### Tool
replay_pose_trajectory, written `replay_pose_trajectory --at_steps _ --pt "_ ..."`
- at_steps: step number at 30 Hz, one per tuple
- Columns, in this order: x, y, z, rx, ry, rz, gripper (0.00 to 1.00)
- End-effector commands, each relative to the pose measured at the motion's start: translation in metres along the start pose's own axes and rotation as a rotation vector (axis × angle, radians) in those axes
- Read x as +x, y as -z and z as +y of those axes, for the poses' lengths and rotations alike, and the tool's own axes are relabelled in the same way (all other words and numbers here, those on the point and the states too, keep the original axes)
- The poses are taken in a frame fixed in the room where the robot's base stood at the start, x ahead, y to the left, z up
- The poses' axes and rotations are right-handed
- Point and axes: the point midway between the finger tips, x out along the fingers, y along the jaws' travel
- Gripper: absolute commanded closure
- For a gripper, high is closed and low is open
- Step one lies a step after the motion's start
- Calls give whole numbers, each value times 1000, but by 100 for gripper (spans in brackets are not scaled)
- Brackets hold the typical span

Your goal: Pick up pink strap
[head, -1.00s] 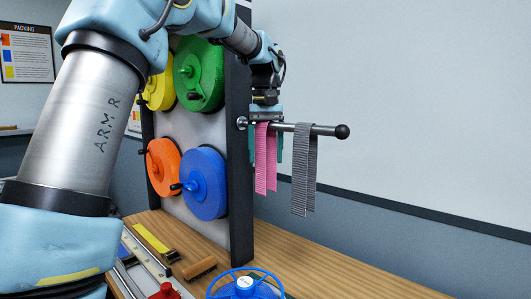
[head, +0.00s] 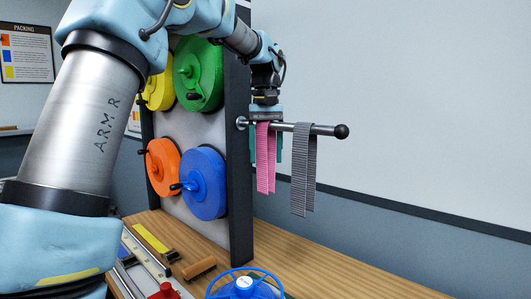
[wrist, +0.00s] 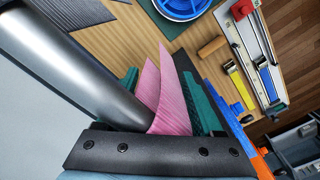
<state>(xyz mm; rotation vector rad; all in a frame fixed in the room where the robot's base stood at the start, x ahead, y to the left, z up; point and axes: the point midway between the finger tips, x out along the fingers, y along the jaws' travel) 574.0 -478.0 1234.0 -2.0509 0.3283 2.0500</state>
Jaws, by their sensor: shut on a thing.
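The pink strap (head: 265,165) hangs folded over the horizontal rod, near the rod's wall end, with two tails hanging down. It also shows in the wrist view (wrist: 170,95), running between the teal fingers. The strap is still over the rod (head: 318,130). The exact contact of the fingers is partly hidden behind the strap.
A grey strap (head: 303,170) hangs further out on the rod, which ends in a black ball (head: 341,131). A dark-framed panel with coloured reels (head: 204,180) stands just left of my gripper. A blue wheel (head: 244,284) and tools lie on the wooden bench (head: 300,262).

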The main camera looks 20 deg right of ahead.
Motion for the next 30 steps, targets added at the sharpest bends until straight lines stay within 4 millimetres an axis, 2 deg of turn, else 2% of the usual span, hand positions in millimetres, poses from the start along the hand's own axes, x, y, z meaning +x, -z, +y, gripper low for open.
replay_pose_trajectory --at_steps 1,5,9,18,21,22,24,30 --pt "1 1 -6 -8 10 -4 63" --pt "-10 1 -6 -8 10 -3 62" --pt "-38 1 -6 -8 8 0 70" --pt "-98 0 -3 -1 2 5 71" --pt "-112 1 -2 0 1 8 69" --pt "-116 1 -2 0 1 7 71" --pt "-124 0 -2 -1 1 6 100" --pt "-122 0 -2 -1 2 1 100"
